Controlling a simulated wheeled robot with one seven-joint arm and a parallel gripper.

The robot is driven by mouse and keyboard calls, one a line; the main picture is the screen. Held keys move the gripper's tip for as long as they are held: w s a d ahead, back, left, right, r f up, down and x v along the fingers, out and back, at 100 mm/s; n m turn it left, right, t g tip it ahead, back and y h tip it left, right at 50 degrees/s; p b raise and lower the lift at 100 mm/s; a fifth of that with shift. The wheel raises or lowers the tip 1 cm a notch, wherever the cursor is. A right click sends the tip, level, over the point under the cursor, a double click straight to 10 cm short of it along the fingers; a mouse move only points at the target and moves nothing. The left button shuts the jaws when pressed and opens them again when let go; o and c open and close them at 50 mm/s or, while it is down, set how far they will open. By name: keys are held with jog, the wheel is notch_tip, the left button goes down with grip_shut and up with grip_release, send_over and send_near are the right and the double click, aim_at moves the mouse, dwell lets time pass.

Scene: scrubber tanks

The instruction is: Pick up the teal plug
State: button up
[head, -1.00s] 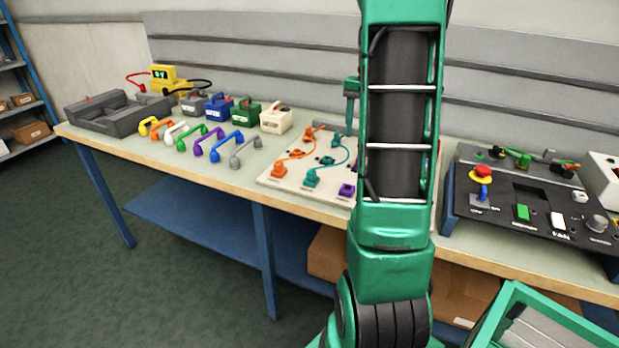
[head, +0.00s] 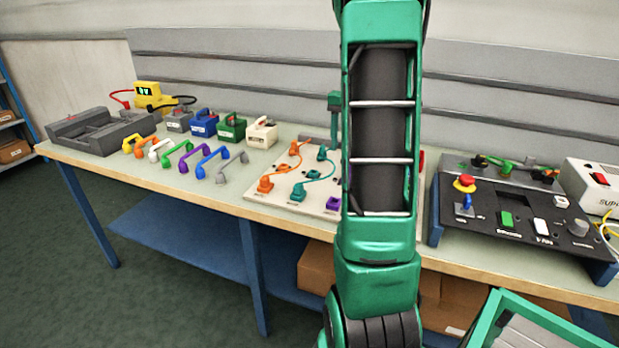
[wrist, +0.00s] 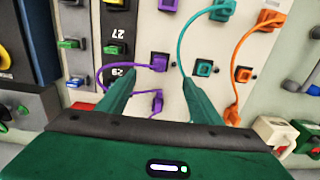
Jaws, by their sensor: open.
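A teal plug (head: 298,192) sits near the front of the pale board (head: 262,200), with a teal cable curving back to a second teal plug (head: 321,153). In the wrist view a teal plug (wrist: 222,10) shows at the top edge, its cable running down behind my right finger. My gripper (wrist: 158,80) is open over the board with its fingers apart. Purple plugs (wrist: 158,64) on a purple cable show between the fingers. The teal plug at the top is outside the fingers, up and to the right. My arm hides part of the board in the head view.
Orange plugs (head: 265,184) with a cable stand beside the teal ones. Coloured handles (head: 212,160) and boxes (head: 232,128) stand to the left. A black control panel (head: 510,215) lies to the right. A green-rimmed bin (head: 530,320) is at lower right.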

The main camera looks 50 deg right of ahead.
jog(key=shift+a, duration=0.1)
jog(key=c, duration=0.4)
jog(key=w+a, duration=0.1)
jog(key=a, duration=0.4)
jog(key=w+a+r, duration=0.1)
jog(key=w+a, duration=0.1)
jog(key=a, duration=0.3)
jog(key=w+a, duration=0.1)
jog(key=a, duration=0.5)
jog(key=shift+w+a+r, duration=0.1)
jog(key=shift+w+r, duration=0.2)
jog(key=shift+c, duration=0.4)
send_over(298, 185)
jog(key=f, duration=0.4)
jog(key=shift+s+a+f, duration=0.15)
jog(key=shift+s+a, duration=0.1)
jog(key=shift+a, duration=0.05)
jog(key=shift+w+d+f, duration=0.1)
jog(key=shift+f, duration=1.5)
jog(key=shift+w+d+f, duration=0.1)
jog(key=shift+f, duration=1.45)
